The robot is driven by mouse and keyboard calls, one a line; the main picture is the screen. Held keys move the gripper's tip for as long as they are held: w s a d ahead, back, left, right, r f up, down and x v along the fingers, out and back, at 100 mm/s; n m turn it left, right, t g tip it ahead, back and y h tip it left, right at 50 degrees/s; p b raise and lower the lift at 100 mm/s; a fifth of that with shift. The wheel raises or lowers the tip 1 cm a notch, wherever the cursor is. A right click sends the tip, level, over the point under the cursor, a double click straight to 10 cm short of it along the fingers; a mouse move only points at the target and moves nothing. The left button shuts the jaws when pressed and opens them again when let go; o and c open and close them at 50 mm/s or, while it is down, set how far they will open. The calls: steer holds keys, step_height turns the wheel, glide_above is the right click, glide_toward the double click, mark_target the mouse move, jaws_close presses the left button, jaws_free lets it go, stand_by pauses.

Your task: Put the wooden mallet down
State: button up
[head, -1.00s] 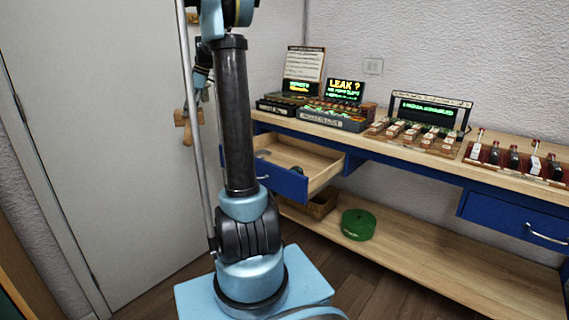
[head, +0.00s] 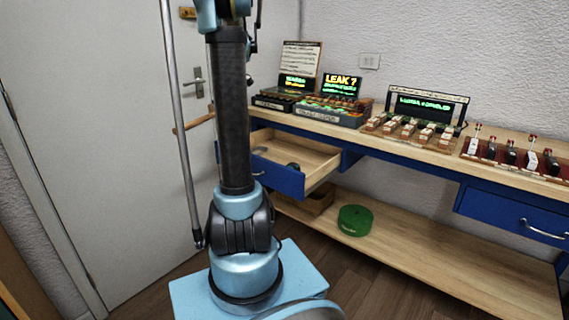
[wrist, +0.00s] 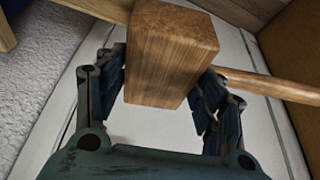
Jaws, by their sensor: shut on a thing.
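The wooden mallet has a block-shaped head (wrist: 172,58) and a round handle (wrist: 270,86) in the wrist view. My gripper (wrist: 163,75) is shut on the head, with one finger on each side; the handle runs to the right. In the head view, a length of the mallet's handle (head: 195,124) shows left of my dark arm column, in front of the door. The mallet's head and my gripper are hidden behind that column there.
The wooden bench (head: 410,152) runs along the wall with several labelled devices on it. An open, blue-fronted drawer (head: 279,178) juts out below its left end. A green round object (head: 355,220) lies on the lower shelf. The door (head: 95,120) is at left.

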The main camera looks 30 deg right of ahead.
steer(key=s+d+m+h, duration=0.25)
steer(key=d+m, duration=0.25)
steer(key=d, duration=0.3)
steer(key=s+d+m+h, duration=0.2)
steer(key=s+d+m, duration=0.25)
steer(key=d, duration=0.45)
steer(key=m+g+h, duration=0.2)
steer(key=m, duration=0.9)
glide_above(304, 171)
steer(key=shift+r+n, duration=0.25)
steer(key=shift+r, duration=0.05)
step_height(304, 171, down, 27)
steer(key=shift+a+f, duration=0.1)
steer(key=shift+f, duration=0.2)
steer(key=o, duration=1.4)
steer(key=v, duration=1.2)
